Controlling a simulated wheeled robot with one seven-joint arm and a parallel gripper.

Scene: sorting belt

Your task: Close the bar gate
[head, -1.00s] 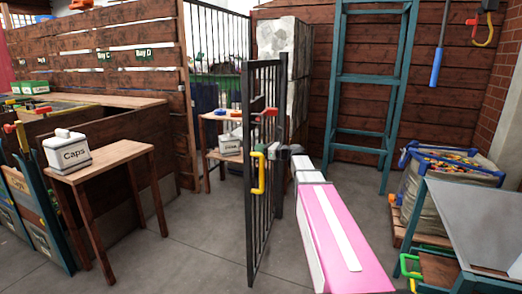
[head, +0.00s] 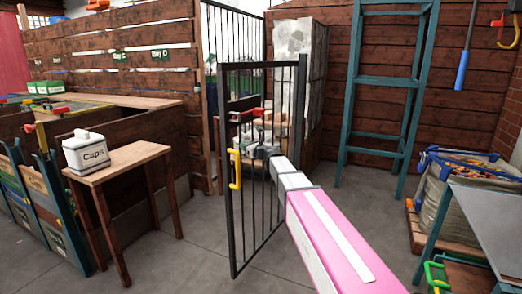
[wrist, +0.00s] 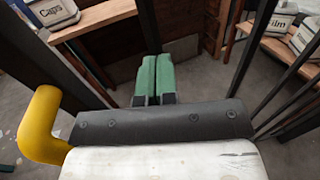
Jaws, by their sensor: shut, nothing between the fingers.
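The bar gate (head: 228,200) is a dark metal frame with upright bars, seen fairly broadside in the head view. It stands ajar, its near lower corner well out from the wooden fence post. The yellow handle also shows at the left of the wrist view (wrist: 40,125). My gripper (wrist: 157,75) has its green fingers together with nothing between them, among dark bars right of the handle. In the head view my wrist is against the gate, hiding the fingers; contact cannot be told.
A wooden side table (head: 125,158) with a white Caps tub (head: 86,152) stands left of the gate. A teal rack (head: 350,120) and a bulk bag (head: 440,190) are at the right. Shelved tubs (wrist: 280,22) show beyond the bars. Grey floor before the gate is clear.

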